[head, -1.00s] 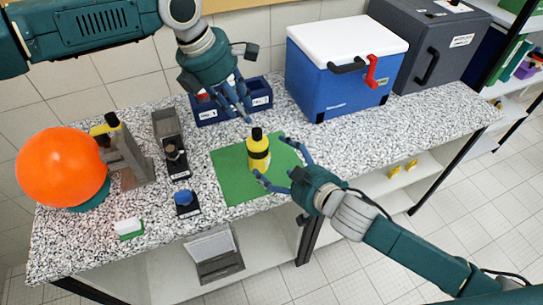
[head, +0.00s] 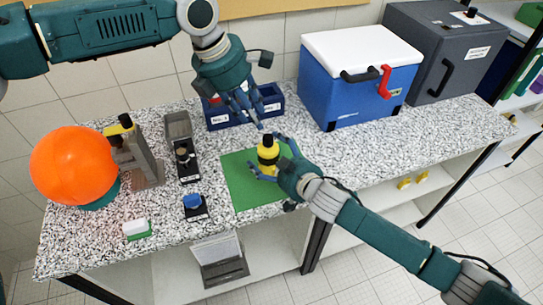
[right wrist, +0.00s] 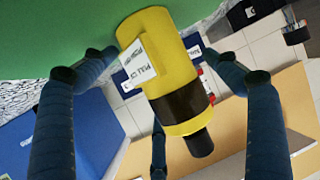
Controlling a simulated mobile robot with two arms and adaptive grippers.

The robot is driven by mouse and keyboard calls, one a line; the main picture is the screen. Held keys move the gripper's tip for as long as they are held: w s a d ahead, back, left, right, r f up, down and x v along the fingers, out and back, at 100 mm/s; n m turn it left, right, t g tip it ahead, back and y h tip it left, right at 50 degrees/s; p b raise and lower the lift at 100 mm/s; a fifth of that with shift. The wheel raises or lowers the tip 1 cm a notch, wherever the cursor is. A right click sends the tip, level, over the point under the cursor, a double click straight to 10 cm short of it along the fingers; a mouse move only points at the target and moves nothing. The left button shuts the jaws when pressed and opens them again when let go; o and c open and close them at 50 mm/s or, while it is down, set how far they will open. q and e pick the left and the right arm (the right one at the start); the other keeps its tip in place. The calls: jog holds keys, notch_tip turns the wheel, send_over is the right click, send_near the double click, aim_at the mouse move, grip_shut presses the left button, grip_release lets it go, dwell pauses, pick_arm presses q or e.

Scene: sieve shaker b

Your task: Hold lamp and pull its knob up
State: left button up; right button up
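The yellow lamp (head: 268,152) with a black collar and black knob (head: 267,139) stands upright on the green mat (head: 240,188). In the right wrist view the lamp (right wrist: 150,38) carries a white label, and its black knob (right wrist: 200,143) shows at its end. My right gripper (head: 268,157) is around the lamp from the right. Its fingers (right wrist: 160,55) stand on both sides of the yellow body, with gaps visible, so it looks open. My left gripper (head: 252,118) is above and slightly left of the lamp, fingers pointing down, apart and empty, not touching the knob.
A blue bin (head: 222,118) stands behind the mat. A blue cooler (head: 345,95) with a white lid and a grey box (head: 435,60) are at the back right. An orange ball (head: 72,166), a grey stand (head: 140,160) and a small blue-topped item (head: 194,204) are left. The counter right of the mat is clear.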

aim_at(267, 137)
jog(key=c, duration=1.2)
pick_arm(q)
jog(key=shift+o, duration=1.2)
pick_arm(e)
jog(key=shift+c, duration=1.4)
pick_arm(q)
jog(key=d+f+m, duration=0.1)
jog(key=f+m, duration=0.2)
jog(key=m, duration=0.7)
jog(key=w+d+f+m+t, duration=0.1)
jog(key=f+m, duration=0.2)
jog(key=m, duration=0.7)
jog(key=d+f+m, duration=0.1)
jog(key=f+m, duration=0.2)
jog(key=m, duration=0.8)
jog(key=shift+w+d+y, duration=0.15)
jog(key=shift+w+y, duration=0.05)
jog(key=shift+y, duration=0.1)
